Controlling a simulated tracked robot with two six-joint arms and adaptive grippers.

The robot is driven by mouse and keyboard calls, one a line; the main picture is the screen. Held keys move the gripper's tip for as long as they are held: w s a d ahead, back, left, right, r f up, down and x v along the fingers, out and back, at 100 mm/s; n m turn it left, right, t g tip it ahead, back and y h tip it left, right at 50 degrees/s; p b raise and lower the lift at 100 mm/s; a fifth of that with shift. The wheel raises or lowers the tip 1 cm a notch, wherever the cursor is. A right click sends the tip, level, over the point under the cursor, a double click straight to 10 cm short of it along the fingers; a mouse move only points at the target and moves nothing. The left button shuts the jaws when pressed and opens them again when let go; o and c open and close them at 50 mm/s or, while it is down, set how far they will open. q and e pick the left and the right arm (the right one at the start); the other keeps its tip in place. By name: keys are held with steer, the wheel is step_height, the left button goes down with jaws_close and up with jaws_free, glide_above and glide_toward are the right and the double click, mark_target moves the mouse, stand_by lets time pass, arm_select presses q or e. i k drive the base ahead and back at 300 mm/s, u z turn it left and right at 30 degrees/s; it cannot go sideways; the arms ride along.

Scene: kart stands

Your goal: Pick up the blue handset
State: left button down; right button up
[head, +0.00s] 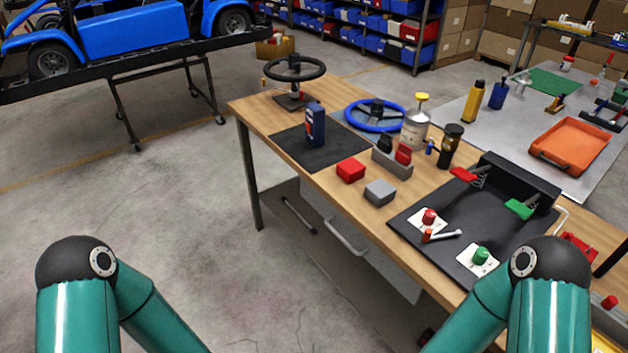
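I cannot clearly pick out a blue handset. A dark blue upright block with a red and white patch (315,124) stands on the black mat (298,148) on the wooden bench. A small blue item (430,146) stands right of a grey holder (391,164). The holder carries a black upright item (385,144) and a red one (403,153), both handset-like in shape. A blue container with a dark top (498,96) stands on the grey table behind. Only my two teal arms show at the bottom; both grippers are out of the picture.
A red block (350,169) and a grey block (380,191) lie near the bench's front edge. A black tray (415,222) is at right.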

mark_target(315, 114)
steer(key=u, duration=1.1)
steer(key=i, duration=2.85)
steer(key=z, duration=1.8)
steer(key=k, duration=0.55)
steer(key=u, duration=0.05)
